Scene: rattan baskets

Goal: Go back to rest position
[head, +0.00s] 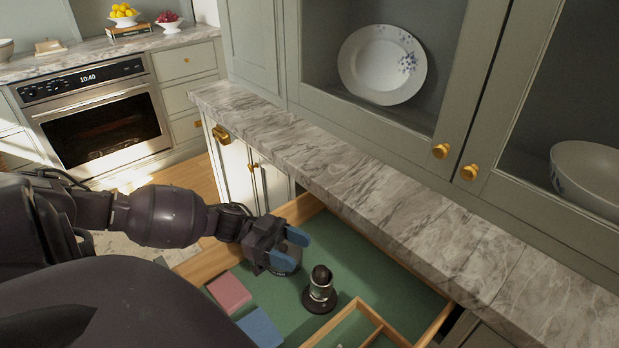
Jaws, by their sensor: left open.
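My left arm comes in from the left, and my left gripper (293,249) is over the open drawer (377,275), with its blue fingertips apart. A round dark object lies just below the fingers and is partly hidden by them. A dark upright item with a round base (320,291) stands on the green drawer floor, to the right of the gripper and apart from it. My right gripper is not in view.
A pink block (229,292) and a blue block (260,328) lie in the drawer, with a wooden divider (345,322) at front. The marble counter (380,190) overhangs the drawer's far side. Glass-front cabinets stand above it. An oven (98,125) is at back left.

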